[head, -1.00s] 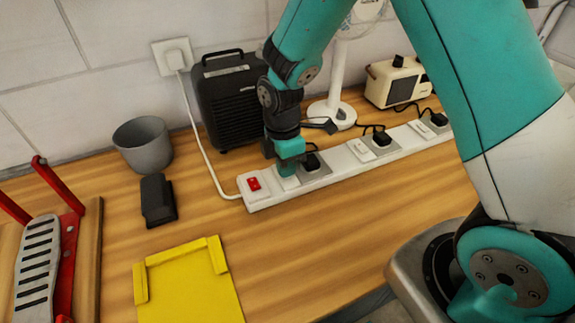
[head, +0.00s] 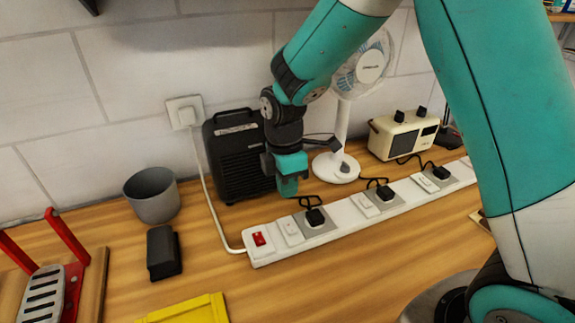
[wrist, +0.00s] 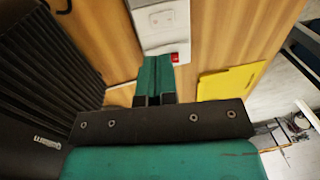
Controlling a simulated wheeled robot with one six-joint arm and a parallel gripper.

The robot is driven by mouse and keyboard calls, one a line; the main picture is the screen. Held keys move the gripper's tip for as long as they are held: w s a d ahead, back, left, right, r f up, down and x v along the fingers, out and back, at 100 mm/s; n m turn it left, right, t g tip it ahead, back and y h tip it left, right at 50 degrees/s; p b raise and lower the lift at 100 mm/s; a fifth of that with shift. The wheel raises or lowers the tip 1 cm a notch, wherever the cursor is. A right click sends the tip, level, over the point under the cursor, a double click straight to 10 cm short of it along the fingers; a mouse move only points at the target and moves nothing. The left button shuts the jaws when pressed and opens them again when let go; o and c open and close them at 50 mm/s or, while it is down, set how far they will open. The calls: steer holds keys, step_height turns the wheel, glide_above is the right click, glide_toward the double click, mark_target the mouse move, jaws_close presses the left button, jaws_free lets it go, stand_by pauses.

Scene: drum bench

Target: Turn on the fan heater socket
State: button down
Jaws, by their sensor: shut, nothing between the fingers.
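A white power strip (head: 348,215) lies on the bench with a red switch (head: 258,239) at its left end. The first white rocker switch (head: 291,228) is beside the red one, left of the first black plug (head: 315,217). I cannot tell its position. The black fan heater (head: 235,155) stands behind the strip's left end. My gripper (head: 287,190) is shut and empty, pointing down above the strip and apart from it, in front of the heater. In the wrist view its closed fingers (wrist: 155,75) partly cover the strip (wrist: 160,28) near the red switch (wrist: 175,57).
A white desk fan (head: 340,120) and a cream radio (head: 403,136) stand behind the strip.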

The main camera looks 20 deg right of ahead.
mark_target(292, 231)
steer(key=shift+w+r+b, duration=0.15)
steer(key=shift+r, duration=1.1)
steer(key=shift+w+r+b, duration=0.15)
steer(key=shift+r, duration=1.1)
steer(key=s+b, duration=0.1)
steer(key=b, duration=0.1)
steer(key=shift+s+r+b, duration=0.1)
steer(key=shift+s+b, duration=0.1)
steer(key=shift+b, duration=0.15)
steer(key=f, duration=0.4)
steer(key=s+f+p, duration=0.1)
steer(key=f, duration=0.4)
steer(key=f+p, duration=0.1)
steer(key=f, duration=0.4)
steer(key=shift+s, duration=0.35)
